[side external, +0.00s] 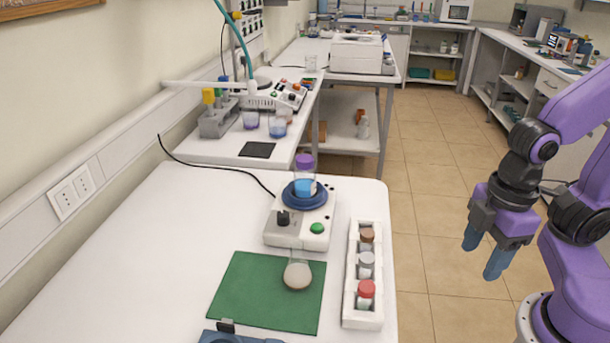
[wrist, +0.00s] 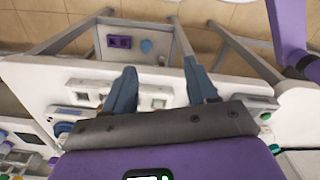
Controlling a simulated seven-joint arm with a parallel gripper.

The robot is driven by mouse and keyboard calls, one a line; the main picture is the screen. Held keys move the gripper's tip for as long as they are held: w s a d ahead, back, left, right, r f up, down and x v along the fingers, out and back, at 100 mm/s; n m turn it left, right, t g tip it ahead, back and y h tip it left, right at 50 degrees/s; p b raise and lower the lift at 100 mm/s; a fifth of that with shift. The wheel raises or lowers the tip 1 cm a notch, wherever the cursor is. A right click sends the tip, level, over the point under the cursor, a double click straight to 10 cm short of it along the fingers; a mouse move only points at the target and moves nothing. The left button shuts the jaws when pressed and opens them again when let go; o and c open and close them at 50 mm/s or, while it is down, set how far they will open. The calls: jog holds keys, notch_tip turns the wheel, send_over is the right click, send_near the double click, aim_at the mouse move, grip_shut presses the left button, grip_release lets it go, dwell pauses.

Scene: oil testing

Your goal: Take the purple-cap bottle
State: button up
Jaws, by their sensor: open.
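The purple-cap bottle (side external: 304,184) holds blue liquid. It stands upright on the dark blue round plate (side external: 305,200) of a white stirrer device (side external: 291,231) with a green and a black knob. My gripper (side external: 485,252) is open and empty, with blue fingers pointing down. It is off to the right of the bench, well apart from the bottle, over the floor side. In the wrist view my open fingers (wrist: 160,80) show with nothing between them. I cannot make out the bottle in the wrist view.
A white rack (side external: 351,302) with brown, grey and red capped bottles stands at the bench's right edge. A green mat (side external: 237,293) with a round-bottomed flask (side external: 297,275) lies in front of the stirrer. A black cable (side external: 207,166) runs behind it. The bench's left part is clear.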

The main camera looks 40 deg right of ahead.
jog(key=o, duration=0.5)
jog(key=shift+c, duration=0.2)
jog(key=w+a+r+n, duration=0.1)
jog(key=w+a+r, duration=0.4)
jog(key=w, duration=0.4)
notch_tip(320, 180, up, 6)
jog(key=n, duration=0.4)
send_over(305, 174)
jog(key=w+d, duration=0.1)
notch_tip(305, 174, down, 11)
jog(key=shift+d+r, duration=0.1)
jog(key=shift+w+f, duration=0.2)
jog(key=shift+f, duration=2.45)
